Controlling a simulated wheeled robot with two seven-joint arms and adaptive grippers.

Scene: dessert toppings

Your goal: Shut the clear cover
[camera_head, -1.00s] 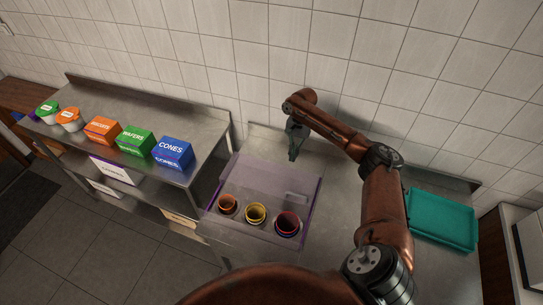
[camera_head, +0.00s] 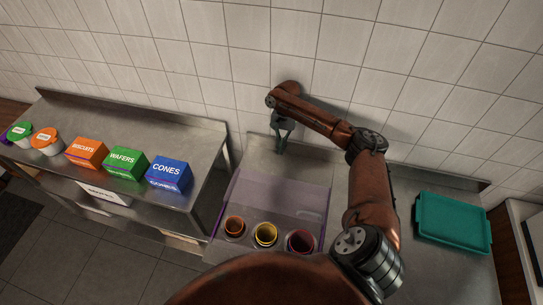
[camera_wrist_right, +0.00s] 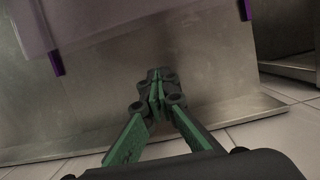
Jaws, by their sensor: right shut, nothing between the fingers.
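The clear cover (camera_head: 280,190) is a see-through, purple-edged panel on the steel counter. It stretches over the back part of a case, behind an orange cup (camera_head: 235,226), a yellow cup (camera_head: 265,234) and a dark red cup (camera_head: 300,241). Its exact tilt is hard to tell. My right gripper (camera_head: 280,148) is shut and empty, behind the cover's back edge near the wall. In the right wrist view, the gripper (camera_wrist_right: 155,76) has its fingertips together, and a see-through panel with purple corners (camera_wrist_right: 125,18) shows above, apart from them. My left gripper is not in view.
A teal tray (camera_head: 452,222) lies on the counter at the right. A side counter at the left holds a blue cones box (camera_head: 167,172), a green wafers box (camera_head: 124,161), an orange biscuits box (camera_head: 87,152) and lidded tubs (camera_head: 46,141). The tiled wall stands close behind.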

